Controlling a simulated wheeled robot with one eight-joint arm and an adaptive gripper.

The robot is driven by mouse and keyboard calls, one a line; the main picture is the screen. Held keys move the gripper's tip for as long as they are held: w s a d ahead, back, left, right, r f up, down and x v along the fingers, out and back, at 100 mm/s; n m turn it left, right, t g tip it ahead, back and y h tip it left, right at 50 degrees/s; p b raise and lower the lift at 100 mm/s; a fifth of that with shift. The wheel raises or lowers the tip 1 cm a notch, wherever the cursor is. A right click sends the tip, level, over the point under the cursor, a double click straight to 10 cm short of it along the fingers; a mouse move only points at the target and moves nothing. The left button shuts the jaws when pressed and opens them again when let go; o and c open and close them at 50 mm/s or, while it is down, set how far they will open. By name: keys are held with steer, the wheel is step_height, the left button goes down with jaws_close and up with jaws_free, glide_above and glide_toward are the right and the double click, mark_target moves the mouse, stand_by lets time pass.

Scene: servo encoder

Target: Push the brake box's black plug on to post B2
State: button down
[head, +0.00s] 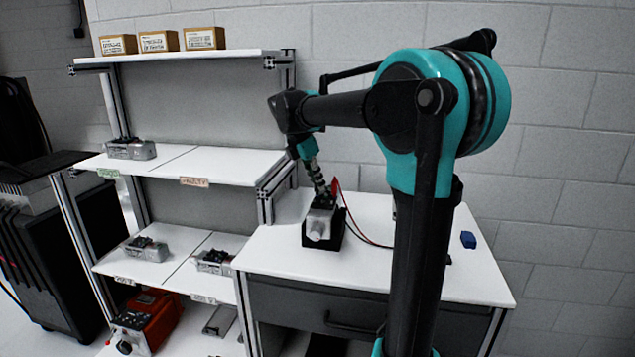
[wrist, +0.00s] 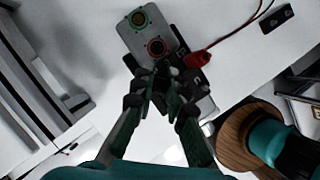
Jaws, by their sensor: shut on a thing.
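The grey servo unit (head: 319,224) sits in a black holder on the bench; in the wrist view its housing (wrist: 135,38) shows a green-ringed and a red-ringed round connector. A red plug (wrist: 197,60) with a red lead is at the unit's right side. My gripper (head: 322,196) is over the unit's rear, and in the wrist view its fingertips (wrist: 157,88) are closed just below the red ring. The thing between them, apparently the black plug, is dark and mostly hidden. Post B2 cannot be made out. A black lead (head: 352,220) runs right beside the red one.
The white bench (head: 285,250) is largely clear around the unit. A small blue block (head: 468,240) lies at its right. A dark box (wrist: 276,18) lies at the wrist view's top right. A shelf rack (head: 225,165) with several similar units stands left.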

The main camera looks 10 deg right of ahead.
steer(key=shift+f, duration=0.15)
stand_by(0.8)
steer(key=c, duration=1.5)
jaws_free()
steer(key=shift+o, duration=0.2)
steer(key=shift+r, duration=3.5)
steer(key=shift+s, duration=0.1)
